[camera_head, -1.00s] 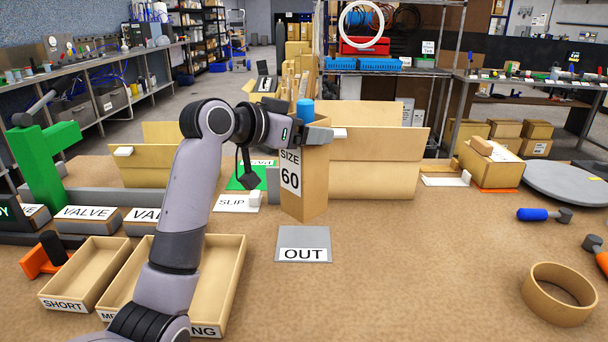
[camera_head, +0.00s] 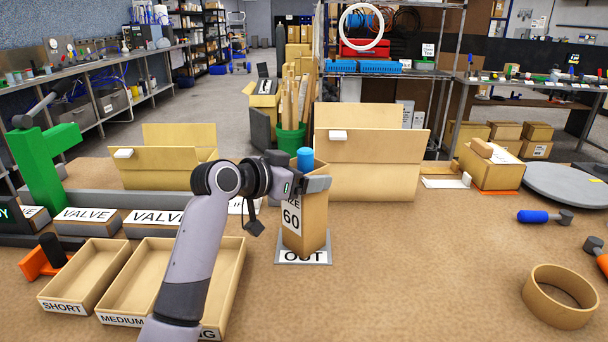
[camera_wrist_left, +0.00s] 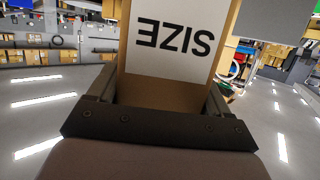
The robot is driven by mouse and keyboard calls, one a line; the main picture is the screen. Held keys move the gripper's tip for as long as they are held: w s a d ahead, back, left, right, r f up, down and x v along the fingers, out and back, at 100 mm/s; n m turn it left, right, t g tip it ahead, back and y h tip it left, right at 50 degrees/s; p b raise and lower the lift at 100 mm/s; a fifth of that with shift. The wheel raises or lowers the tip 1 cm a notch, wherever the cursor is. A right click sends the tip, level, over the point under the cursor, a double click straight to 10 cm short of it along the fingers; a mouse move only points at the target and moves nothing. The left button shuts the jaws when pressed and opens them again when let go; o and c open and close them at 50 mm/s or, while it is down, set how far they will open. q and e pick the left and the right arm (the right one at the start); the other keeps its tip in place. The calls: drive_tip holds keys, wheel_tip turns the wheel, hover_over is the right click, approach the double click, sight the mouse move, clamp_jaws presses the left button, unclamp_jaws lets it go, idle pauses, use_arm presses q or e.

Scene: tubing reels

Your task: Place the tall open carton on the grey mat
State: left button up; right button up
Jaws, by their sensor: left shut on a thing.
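The tall open carton (camera_head: 315,222) is tan with a white label, its lower line reading 60, and a blue cylinder (camera_head: 305,160) sticks out of its top. My left gripper (camera_head: 302,182) is shut on the carton near its upper end. The carton is over the grey mat (camera_head: 323,259), which is marked OUT, and covers much of it. It leans slightly; I cannot tell whether its bottom touches the mat. In the left wrist view the carton (camera_wrist_left: 175,40) is between the two fingers, with SIZE upside down. My right gripper is not in view.
Open trays (camera_head: 85,272) lie left of the mat, partly behind my left arm. A large open box (camera_head: 370,165) stands behind the carton. A tan ring (camera_head: 560,296) and a blue-handled tool (camera_head: 540,215) lie to the right. The table between is clear.

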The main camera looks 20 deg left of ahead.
use_arm(q)
drive_tip(key=o, duration=1.3)
drive_tip(key=shift+r, duration=0.1)
drive_tip(key=b+v, duration=0.1)
drive_tip(key=v, duration=1.1)
